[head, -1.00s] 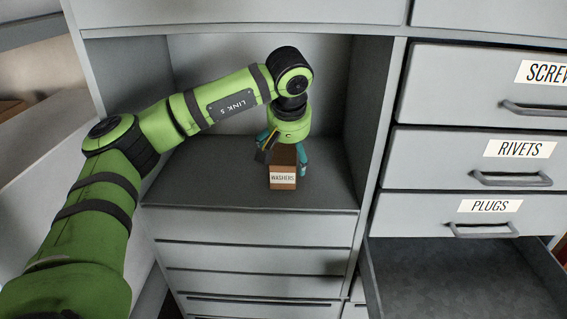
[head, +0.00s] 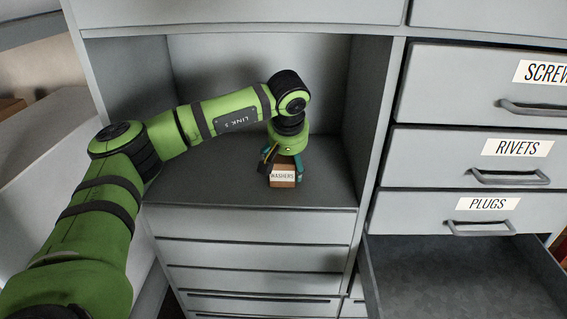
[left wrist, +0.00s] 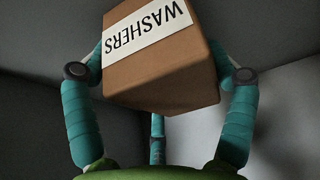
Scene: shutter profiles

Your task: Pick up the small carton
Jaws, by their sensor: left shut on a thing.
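The small brown carton (head: 283,181), with a white WASHERS label, is in the open cabinet niche, near the front edge of its shelf. My left gripper (head: 282,168) reaches down over it from above, with its fingers on both sides. In the left wrist view the carton (left wrist: 165,80) fills the upper middle, and the teal fingers of my left gripper (left wrist: 160,85) are closed against its sides. I cannot tell whether the carton's underside touches the shelf. My right gripper is not in view.
The niche shelf (head: 210,185) is otherwise bare, with walls on both sides and behind. At right are closed drawers marked SCREWS in part, RIVETS (head: 517,148) and PLUGS (head: 487,204). An open drawer (head: 450,275) juts out below them. More closed drawers (head: 255,255) lie under the niche.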

